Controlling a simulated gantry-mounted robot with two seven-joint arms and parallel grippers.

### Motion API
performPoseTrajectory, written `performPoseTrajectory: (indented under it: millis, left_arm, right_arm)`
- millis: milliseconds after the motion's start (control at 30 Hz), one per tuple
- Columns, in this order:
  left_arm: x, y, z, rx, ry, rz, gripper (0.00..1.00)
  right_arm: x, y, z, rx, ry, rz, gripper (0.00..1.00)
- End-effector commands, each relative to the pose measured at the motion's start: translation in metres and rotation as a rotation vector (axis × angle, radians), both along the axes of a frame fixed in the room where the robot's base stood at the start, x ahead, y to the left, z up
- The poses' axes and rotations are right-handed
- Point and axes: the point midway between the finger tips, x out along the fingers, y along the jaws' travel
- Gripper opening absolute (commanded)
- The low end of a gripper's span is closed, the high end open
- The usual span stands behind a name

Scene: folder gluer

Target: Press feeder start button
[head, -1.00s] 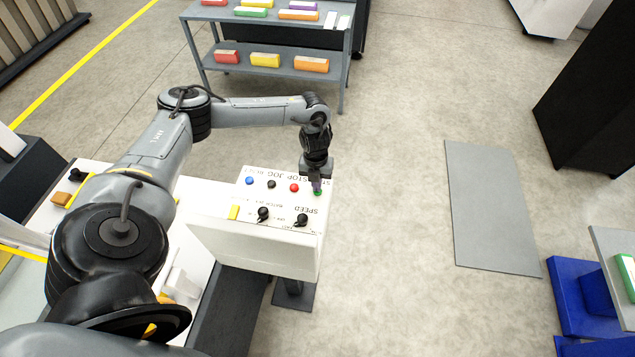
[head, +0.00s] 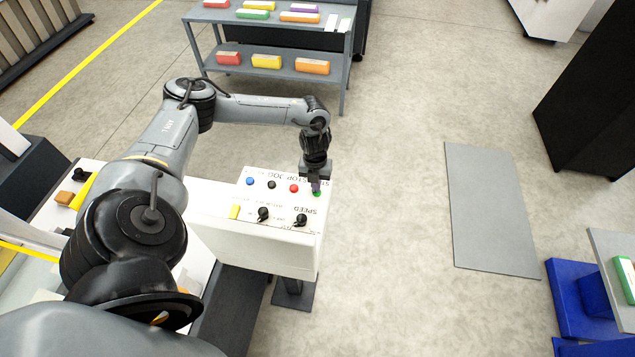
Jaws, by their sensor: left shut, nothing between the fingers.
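The white control box (head: 255,245) stands in the middle left of the head view. Its top carries a green button (head: 317,194) at the right end of a row, then a red button (head: 294,188), a black button (head: 272,184) and a blue button (head: 249,181). My left gripper (head: 316,187) points down, shut and empty, with its tips at the green button. The tips partly cover the button, and I cannot tell whether they touch it. The lettering near the green button is mostly hidden by the gripper. My right gripper is not in view.
Two black knobs (head: 263,214) and (head: 300,220) and a yellow switch (head: 235,212) sit on the same panel. A grey shelf cart (head: 275,45) with coloured boxes stands behind. A grey mat (head: 490,210) lies on the floor to the right, with open floor around it.

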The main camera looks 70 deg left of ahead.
Motion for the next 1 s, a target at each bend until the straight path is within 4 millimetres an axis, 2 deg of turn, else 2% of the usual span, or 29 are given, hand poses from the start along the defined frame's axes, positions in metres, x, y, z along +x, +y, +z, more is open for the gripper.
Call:
performPoseTrajectory:
  millis: [33,167,233,400,600,800,1000]
  left_arm:
    - [-0.001,0.001,0.013,-0.001,0.003,0.000,0.00]
    - [0.000,0.004,0.037,0.000,-0.003,0.002,0.00]
    - [0.002,0.006,0.044,0.000,-0.009,0.001,0.00]
    - [0.003,0.009,0.080,0.001,-0.011,0.001,0.00]
    - [0.004,0.011,0.112,-0.001,-0.012,0.001,0.00]
    - [0.004,0.013,0.129,0.000,-0.008,0.002,0.00]
    - [0.004,0.013,0.133,-0.001,-0.009,0.002,0.00]
  right_arm:
    - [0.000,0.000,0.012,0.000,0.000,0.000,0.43]
    - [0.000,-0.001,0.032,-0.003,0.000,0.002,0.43]
    - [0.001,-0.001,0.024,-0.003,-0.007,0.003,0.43]
    - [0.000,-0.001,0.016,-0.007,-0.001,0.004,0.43]
    - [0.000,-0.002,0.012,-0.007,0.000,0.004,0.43]
    - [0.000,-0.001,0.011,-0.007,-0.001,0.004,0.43]
    - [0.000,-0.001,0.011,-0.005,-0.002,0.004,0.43]
